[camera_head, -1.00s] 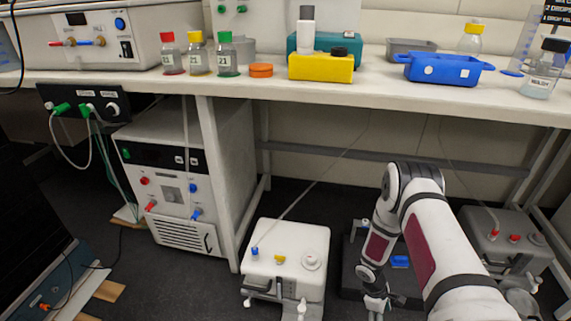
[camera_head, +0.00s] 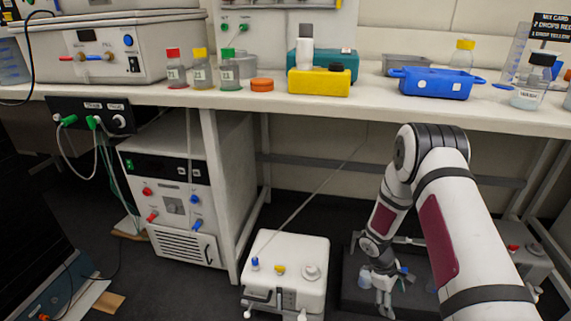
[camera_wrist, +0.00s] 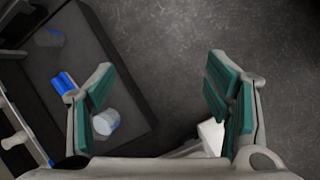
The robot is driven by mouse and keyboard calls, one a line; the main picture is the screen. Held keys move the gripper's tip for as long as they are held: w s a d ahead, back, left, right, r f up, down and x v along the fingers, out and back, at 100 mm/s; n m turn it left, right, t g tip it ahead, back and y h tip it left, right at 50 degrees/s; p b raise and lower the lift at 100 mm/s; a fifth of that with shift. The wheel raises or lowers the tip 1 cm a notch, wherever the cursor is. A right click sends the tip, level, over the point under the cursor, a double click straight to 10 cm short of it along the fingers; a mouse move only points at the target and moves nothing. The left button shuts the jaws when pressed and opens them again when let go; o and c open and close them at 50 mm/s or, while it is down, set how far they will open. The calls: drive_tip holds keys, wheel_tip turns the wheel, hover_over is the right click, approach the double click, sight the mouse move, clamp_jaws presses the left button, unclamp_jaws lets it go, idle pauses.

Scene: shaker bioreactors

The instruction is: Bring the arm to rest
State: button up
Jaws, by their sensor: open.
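My arm (camera_head: 437,170) reaches from the lower right, bends at a high elbow and hangs down in front of the bench. My gripper (camera_head: 385,297) points down near the dark platform on the floor, below the bench. In the wrist view my gripper (camera_wrist: 160,95) shows two green-padded fingers spread wide, with nothing between them but grey floor.
A white pump-like box (camera_head: 285,270) stands left of my gripper. A dark tray (camera_wrist: 85,60) holds a whitish cylinder (camera_wrist: 106,122) and a blue piece (camera_wrist: 63,82). The bench (camera_head: 300,104) above carries bottles, a yellow block (camera_head: 318,82) and a blue tray (camera_head: 437,85).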

drive_tip(key=s+a+r+m, duration=0.2)
drive_tip(key=s+r+m, duration=0.1)
drive_tip(key=r, duration=1.4)
drive_tip(key=s+a+r+m, duration=0.1)
drive_tip(key=s+r+m, duration=0.15)
drive_tip(key=r, duration=1.45)
drive_tip(key=s+a+r+m+t+y, duration=0.1)
drive_tip(key=s+a+r+m+y, duration=0.3)
drive_tip(key=s+r, duration=0.9)
drive_tip(key=s+a+t, duration=0.1)
drive_tip(key=s+a, duration=0.2)
drive_tip(key=s, duration=0.5)
drive_tip(key=s+a, duration=0.4)
drive_tip(key=s, duration=0.5)
wheel_tip(320, 180, up, 32)
drive_tip(key=t+p, duration=0.4)
drive_tip(key=p, duration=2.6)
drive_tip(key=shift+w+d+p, duration=0.2)
drive_tip(key=shift+d+p, duration=0.1)
drive_tip(key=shift+p, duration=0.05)
